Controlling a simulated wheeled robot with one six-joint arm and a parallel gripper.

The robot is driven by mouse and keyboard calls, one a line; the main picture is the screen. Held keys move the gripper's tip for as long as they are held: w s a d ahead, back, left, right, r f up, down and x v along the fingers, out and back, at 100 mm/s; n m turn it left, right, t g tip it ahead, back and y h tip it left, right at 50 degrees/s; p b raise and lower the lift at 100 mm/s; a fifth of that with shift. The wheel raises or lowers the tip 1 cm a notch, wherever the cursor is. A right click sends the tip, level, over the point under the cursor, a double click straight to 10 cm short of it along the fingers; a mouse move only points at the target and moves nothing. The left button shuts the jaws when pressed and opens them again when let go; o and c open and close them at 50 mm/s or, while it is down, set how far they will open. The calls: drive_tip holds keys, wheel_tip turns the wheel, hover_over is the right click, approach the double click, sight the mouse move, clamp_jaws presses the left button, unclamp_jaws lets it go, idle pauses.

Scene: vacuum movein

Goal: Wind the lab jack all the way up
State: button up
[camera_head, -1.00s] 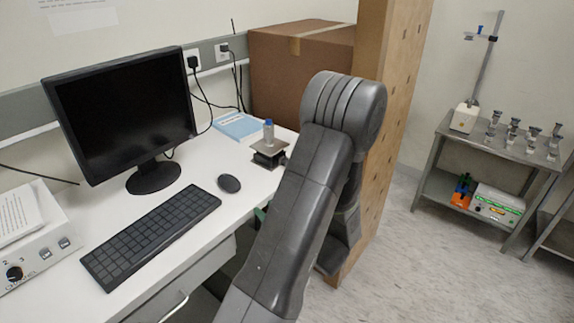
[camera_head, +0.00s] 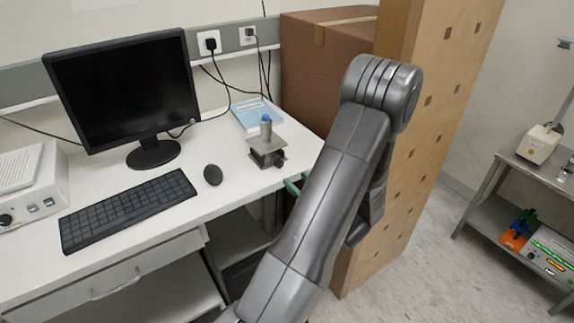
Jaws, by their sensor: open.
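The lab jack (camera_head: 267,153) stands on the white desk near its right end, with a grey top plate and a dark knob (camera_head: 280,161) at its right side. Its plate looks a short way above its base. My grey arm fills the middle right of the view. Green fingertips of my gripper (camera_head: 296,184) show at the left of the arm, by the desk's edge, right of and below the jack. They look apart and empty, not touching the jack. The rest of my gripper is hidden behind the arm.
A mouse (camera_head: 213,174), keyboard (camera_head: 128,209) and monitor (camera_head: 124,90) are left of the jack. A blue booklet (camera_head: 257,115) lies behind it. A cardboard box (camera_head: 325,70) and tall wooden panel (camera_head: 432,140) stand at the right, close to my arm.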

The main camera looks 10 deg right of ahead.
sight(280, 165)
drive_tip(key=p+x, duration=0.1)
drive_tip(key=x, duration=0.7)
drive_tip(key=shift+a+p, duration=0.15)
drive_tip(key=shift+p, duration=0.25)
drive_tip(key=c, duration=1)
